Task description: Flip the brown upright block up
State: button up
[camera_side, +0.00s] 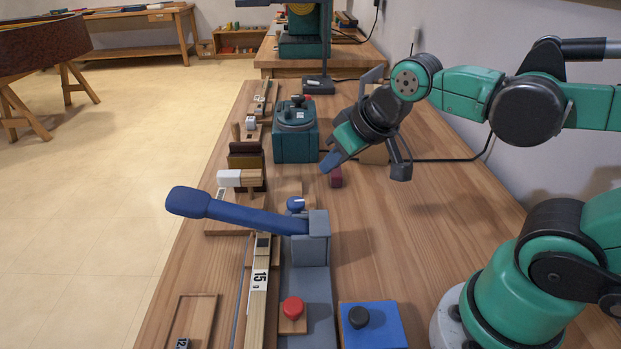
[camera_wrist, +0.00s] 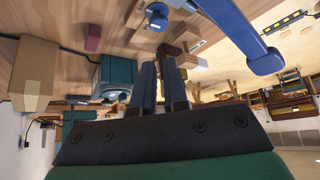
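A dark brown block (camera_side: 246,160) stands in the row of key pieces along the table's left side in the side view. A white-ended wooden piece is in front of it and covers part of it. In the wrist view a small brown shape (camera_wrist: 170,50) shows just past the fingertips; I cannot tell if it is the same block. My gripper (camera_side: 331,163) is in the air to the right of the block, pointing down and left, apart from it. In the wrist view its two blue fingers (camera_wrist: 158,70) are close together with nothing visible held.
A teal machine (camera_side: 296,140) stands between my gripper and the table's back. A maroon block (camera_side: 336,177) lies under the fingertips. A big blue lever (camera_side: 235,211) reaches left across the front. A cardboard-coloured box (camera_wrist: 35,75) is near the wall. The table's middle right is clear.

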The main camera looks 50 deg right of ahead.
jog(key=w+r+m, duration=0.1)
jog(key=w+r, duration=0.1)
jog(key=w, duration=0.2)
jog(key=w+r+m+g, duration=0.1)
jog(key=w+r, duration=0.2)
jog(key=w, duration=0.1)
jog(key=w+r+m+g, duration=0.1)
jog(key=w+r, duration=0.2)
jog(key=w, duration=0.1)
jog(key=shift+d+r+m+h, duration=0.15)
jog(key=shift+d+m+h, duration=0.15)
jog(key=shift+h, duration=0.1)
grip_shut()
jog(key=m+g, duration=0.1)
jog(key=m, duration=0.1)
send_over(249, 164)
jog(key=s+d, duration=0.2)
jog(key=shift+w+d+f+m+g+h, duration=0.1)
jog(key=shift+w+f+m+g+h, duration=0.15)
jog(key=shift+w+f+m, duration=0.4)
jog(key=shift+w+d+f+m+g+h, duration=0.1)
jog(key=shift+w+f+m+g+h, duration=0.2)
jog(key=shift+w, duration=0.7)
jog(key=shift+w+d+f+m+g+h, duration=0.15)
jog(key=shift+w+f+m+h, duration=0.1)
jog(key=shift+w+f+m, duration=0.45)
jog(key=shift+w+r, duration=0.1)
jog(key=shift+r, duration=0.1)
